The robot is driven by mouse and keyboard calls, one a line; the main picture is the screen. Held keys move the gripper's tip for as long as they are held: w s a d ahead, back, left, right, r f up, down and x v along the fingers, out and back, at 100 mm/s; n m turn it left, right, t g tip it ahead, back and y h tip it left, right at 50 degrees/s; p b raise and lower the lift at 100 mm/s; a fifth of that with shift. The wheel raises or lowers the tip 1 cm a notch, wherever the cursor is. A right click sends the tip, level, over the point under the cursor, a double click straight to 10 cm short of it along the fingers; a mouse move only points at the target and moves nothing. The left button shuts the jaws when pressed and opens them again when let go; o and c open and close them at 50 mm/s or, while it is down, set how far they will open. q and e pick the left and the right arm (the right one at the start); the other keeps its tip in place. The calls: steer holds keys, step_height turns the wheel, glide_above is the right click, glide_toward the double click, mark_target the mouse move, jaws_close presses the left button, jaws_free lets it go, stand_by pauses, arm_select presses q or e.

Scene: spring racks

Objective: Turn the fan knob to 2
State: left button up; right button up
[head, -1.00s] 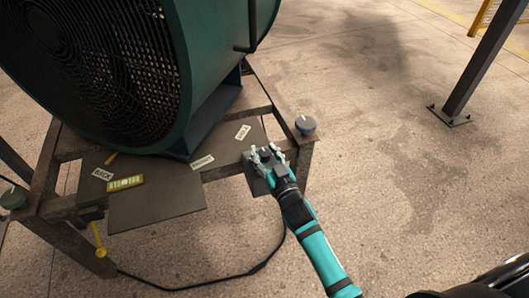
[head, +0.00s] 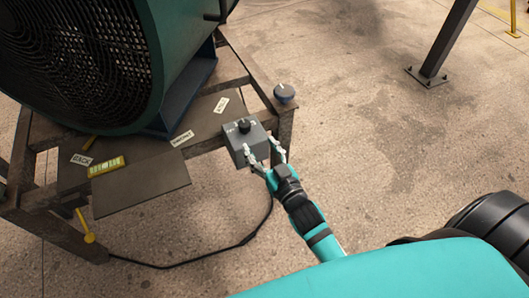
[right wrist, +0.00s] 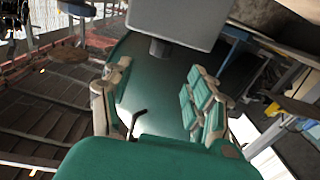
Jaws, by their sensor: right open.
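The fan knob (head: 243,126) is a small black knob on top of a grey control box (head: 239,150), which is fixed at the front right of the metal stand. Its setting is too small to read. My right gripper (head: 267,152) is open and empty, just in front of the box at its lower right, with its fingers pointing toward it. In the right wrist view the open fingers (right wrist: 160,100) show with nothing between them; the grey box (right wrist: 180,18) and the dark knob (right wrist: 160,47) lie beyond them. My left gripper is out of view.
The large green fan (head: 165,60) stands on the stand (head: 262,90). Paper labels and a yellow level (head: 106,166) lie on the stand. A black cable (head: 215,252) runs on the floor.

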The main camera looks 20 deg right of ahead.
steer(key=shift+s+d, duration=0.1)
steer(key=shift+s, duration=0.8)
steer(key=n+g+y+b, duration=0.1)
steer(key=n+g+y, duration=0.1)
steer(key=n+y, duration=0.4)
glide_toward(249, 126)
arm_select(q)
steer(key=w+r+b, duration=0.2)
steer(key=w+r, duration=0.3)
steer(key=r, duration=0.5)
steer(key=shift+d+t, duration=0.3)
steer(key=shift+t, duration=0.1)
arm_select(e)
steer(key=shift+m+y, duration=0.5)
steer(key=shift+y, duration=0.2)
steer(key=x, duration=1.1)
steer(key=shift+w+d+f, duration=0.15)
steer(key=shift+w+f, duration=0.15)
steer(key=shift+w, duration=0.2)
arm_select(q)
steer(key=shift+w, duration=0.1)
arm_select(e)
jaws_close()
